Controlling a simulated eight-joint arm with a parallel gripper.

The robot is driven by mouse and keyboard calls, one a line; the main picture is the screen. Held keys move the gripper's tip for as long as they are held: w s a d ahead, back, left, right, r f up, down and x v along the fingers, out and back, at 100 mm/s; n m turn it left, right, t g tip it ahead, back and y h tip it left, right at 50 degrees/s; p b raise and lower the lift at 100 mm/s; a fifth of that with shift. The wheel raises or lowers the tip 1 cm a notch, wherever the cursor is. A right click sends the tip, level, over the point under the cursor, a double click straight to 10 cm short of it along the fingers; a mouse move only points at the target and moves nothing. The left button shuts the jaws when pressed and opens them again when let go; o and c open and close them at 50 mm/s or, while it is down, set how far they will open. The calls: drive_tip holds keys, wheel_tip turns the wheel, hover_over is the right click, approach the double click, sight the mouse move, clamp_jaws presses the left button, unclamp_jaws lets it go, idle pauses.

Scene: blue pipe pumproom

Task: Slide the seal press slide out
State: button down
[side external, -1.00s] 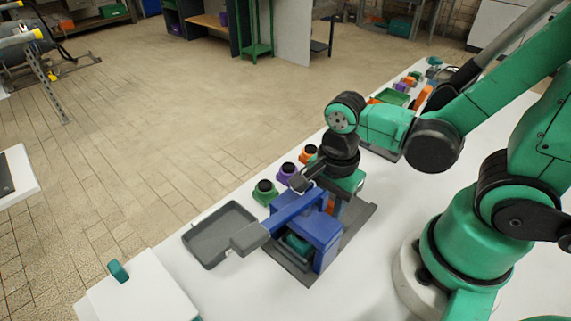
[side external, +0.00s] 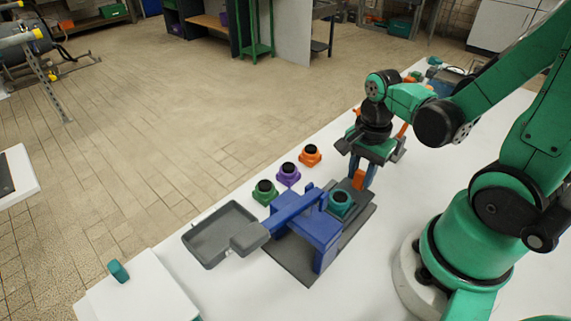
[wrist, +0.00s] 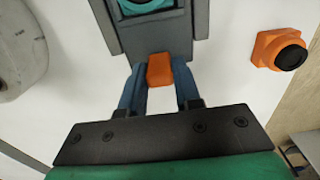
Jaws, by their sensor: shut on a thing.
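The blue seal press (side external: 316,236) stands on a dark grey base plate (side external: 290,262) on the white table. Its lever arm ends in a grey block (side external: 249,237). The grey slide (wrist: 200,18) extends out of the press on the side toward my gripper and carries a teal round part (side external: 341,205), clear of the press frame. The slide's orange handle (wrist: 160,70) is between the blue fingers of my gripper (side external: 359,182), which is shut on it; the handle also shows in the side view (side external: 359,179).
A green (side external: 264,192), a purple (side external: 288,174) and an orange (side external: 310,155) part with black tops stand in a row beside the press. An empty grey tray (side external: 220,233) lies to the left. More small items stand at the table's far end, partly hidden by my arm.

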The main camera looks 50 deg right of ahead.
drive_tip(key=shift+d, duration=0.25)
drive_tip(key=c, duration=0.6)
unclamp_jaws()
drive_tip(key=shift+a+r, duration=0.1)
drive_tip(key=shift+r, duration=2.7)
